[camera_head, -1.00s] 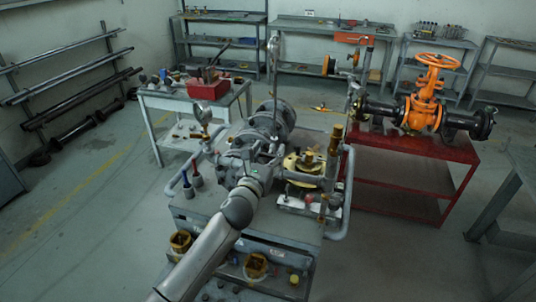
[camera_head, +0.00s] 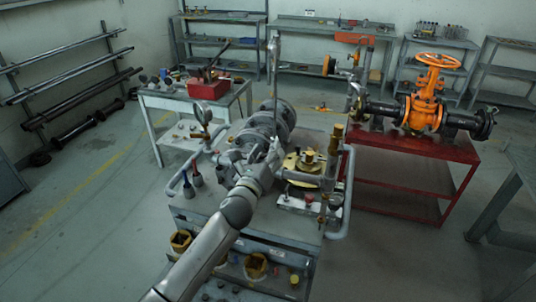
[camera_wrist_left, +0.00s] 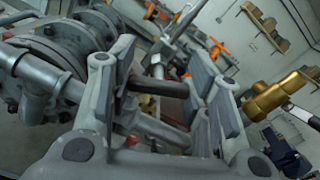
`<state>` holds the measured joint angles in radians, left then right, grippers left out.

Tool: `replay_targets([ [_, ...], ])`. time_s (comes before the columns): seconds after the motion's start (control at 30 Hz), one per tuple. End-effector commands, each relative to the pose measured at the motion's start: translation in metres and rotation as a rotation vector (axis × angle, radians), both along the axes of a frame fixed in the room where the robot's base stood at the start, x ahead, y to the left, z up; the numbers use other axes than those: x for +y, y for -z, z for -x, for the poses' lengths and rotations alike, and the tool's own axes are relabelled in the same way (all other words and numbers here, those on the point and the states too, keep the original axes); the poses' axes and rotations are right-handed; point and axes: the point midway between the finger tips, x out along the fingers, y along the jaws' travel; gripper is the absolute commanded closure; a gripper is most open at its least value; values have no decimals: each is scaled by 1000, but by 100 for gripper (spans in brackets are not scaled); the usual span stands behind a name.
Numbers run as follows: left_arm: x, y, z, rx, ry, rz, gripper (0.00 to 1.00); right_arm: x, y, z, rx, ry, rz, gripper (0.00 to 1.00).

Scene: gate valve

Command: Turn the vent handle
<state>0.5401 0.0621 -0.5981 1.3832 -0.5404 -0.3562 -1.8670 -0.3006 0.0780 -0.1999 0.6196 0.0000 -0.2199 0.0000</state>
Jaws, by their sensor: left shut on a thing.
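My left arm reaches from the bottom of the head view to the grey valve assembly (camera_head: 275,118) on the metal cart. My left gripper (camera_head: 270,158) is small and hard to separate from the grey metal there. In the left wrist view its two fingers (camera_wrist_left: 162,86) stand either side of a dark bar (camera_wrist_left: 158,88), which appears to be the vent handle, and are shut on it. The bar lies roughly crosswise between the pads. Its ends are partly hidden by the fingers. My right gripper is in neither view.
A brass-coloured round fitting (camera_head: 303,163) sits on the cart right of my gripper. A tall upright rod (camera_head: 273,65) rises behind it. A red table (camera_head: 420,150) with an orange valve (camera_head: 423,105) stands to the right. Open floor (camera_head: 80,220) lies to the left.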

Motion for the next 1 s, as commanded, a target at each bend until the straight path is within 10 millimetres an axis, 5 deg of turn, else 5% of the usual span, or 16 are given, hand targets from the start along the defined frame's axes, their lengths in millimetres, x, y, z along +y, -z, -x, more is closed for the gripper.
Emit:
replay_targets([
  [1.0,3,5,-1,281,-2,862,79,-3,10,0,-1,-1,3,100],
])
